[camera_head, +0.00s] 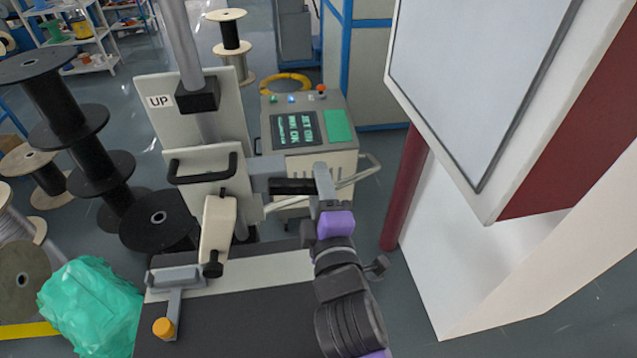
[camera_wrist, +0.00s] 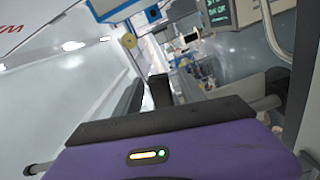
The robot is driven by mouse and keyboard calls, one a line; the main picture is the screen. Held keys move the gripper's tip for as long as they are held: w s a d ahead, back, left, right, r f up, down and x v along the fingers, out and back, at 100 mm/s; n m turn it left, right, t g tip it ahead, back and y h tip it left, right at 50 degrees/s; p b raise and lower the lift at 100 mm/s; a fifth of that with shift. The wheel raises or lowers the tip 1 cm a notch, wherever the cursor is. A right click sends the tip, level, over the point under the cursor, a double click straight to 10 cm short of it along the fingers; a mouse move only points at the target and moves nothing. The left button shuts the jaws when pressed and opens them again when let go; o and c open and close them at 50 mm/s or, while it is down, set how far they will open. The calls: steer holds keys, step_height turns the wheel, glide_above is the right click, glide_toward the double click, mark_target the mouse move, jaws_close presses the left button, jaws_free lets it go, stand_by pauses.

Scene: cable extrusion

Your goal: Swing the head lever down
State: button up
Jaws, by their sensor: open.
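The machine head (camera_head: 197,172) is a pale plate with a black handle (camera_head: 203,167) on a grey column, under an "UP" label (camera_head: 160,101). A beige lever (camera_head: 218,228) with a black knob (camera_head: 213,269) hangs down at its front; I cannot tell for sure whether this is the head lever. My gripper (camera_head: 290,186) is open to the right of the head, pointing left, apart from the beige lever. A grey block (camera_head: 265,175) shows beside its dark tip; contact is unclear. The wrist view shows my purple housing and dark finger parts, with no clear lever.
A grey lever with an orange knob (camera_head: 164,327) sits at the front left by a green bag (camera_head: 90,305). Black spools (camera_head: 157,218) stand left. A control console (camera_head: 310,130) stands behind. A white cabinet and a red post (camera_head: 405,190) limit room on the right.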

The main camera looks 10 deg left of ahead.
steer(key=shift+w, duration=0.1)
jaws_close()
stand_by(1.4)
